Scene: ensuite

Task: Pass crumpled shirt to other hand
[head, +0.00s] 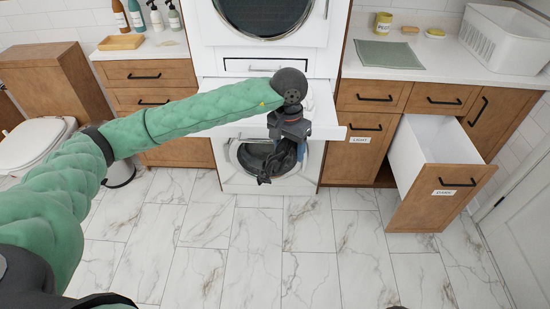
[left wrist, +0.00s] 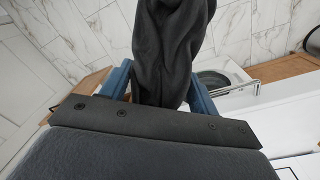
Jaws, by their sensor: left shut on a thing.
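The crumpled shirt (head: 279,160) is dark grey and hangs in loose folds from my left gripper (head: 290,138) in the head view, in front of the lower washer door. In the left wrist view the shirt (left wrist: 170,50) runs between the two blue fingers of my left gripper (left wrist: 160,88), which is shut on it. The cloth extends beyond the fingertips, and its far end is out of that view. My right gripper does not show in either view.
The stacked washer (head: 236,178) stands straight ahead, with a white shelf (head: 225,129) between its units. A drawer marked "DARK" (head: 425,200) is pulled out at the right and looks empty inside. The marble floor (head: 255,255) in front is clear. A toilet (head: 35,140) is at the left.

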